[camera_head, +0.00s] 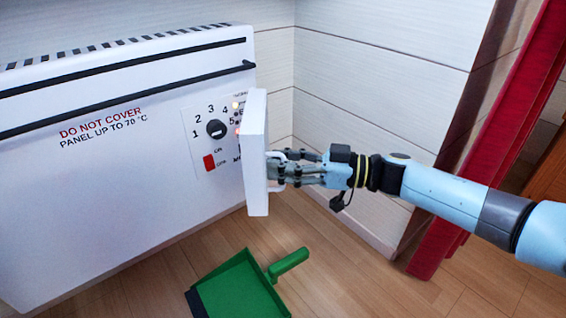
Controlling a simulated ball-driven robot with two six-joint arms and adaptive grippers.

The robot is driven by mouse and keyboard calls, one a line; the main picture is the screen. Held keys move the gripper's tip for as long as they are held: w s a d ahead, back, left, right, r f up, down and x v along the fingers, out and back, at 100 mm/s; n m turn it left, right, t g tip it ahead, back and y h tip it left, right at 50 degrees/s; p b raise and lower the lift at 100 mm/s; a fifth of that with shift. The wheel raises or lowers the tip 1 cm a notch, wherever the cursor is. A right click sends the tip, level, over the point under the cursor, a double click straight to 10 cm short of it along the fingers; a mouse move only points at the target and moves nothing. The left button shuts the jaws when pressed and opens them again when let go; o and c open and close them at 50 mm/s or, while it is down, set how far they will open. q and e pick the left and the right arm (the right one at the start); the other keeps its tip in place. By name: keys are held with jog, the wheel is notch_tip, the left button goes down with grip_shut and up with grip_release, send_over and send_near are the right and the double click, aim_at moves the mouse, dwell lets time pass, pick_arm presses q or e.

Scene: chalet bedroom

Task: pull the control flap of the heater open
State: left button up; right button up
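The white heater (105,180) hangs on the wall at the left. Its control flap (255,150) stands swung out from the heater's right end, seen nearly edge-on. The uncovered control panel shows a black dial (215,128), numbers, small lights and a red switch (209,162). My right gripper (277,168) is at the flap's outer face, with its fingers around a white handle (274,155) there. The fingers look closed on the handle, though its far side is hidden. My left gripper is out of view.
A green dustpan (240,288) lies on the wooden floor below the flap, its handle pointing right.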

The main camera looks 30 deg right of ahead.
grip_shut()
jog(key=shift+w+r, duration=0.1)
dwell(0.3)
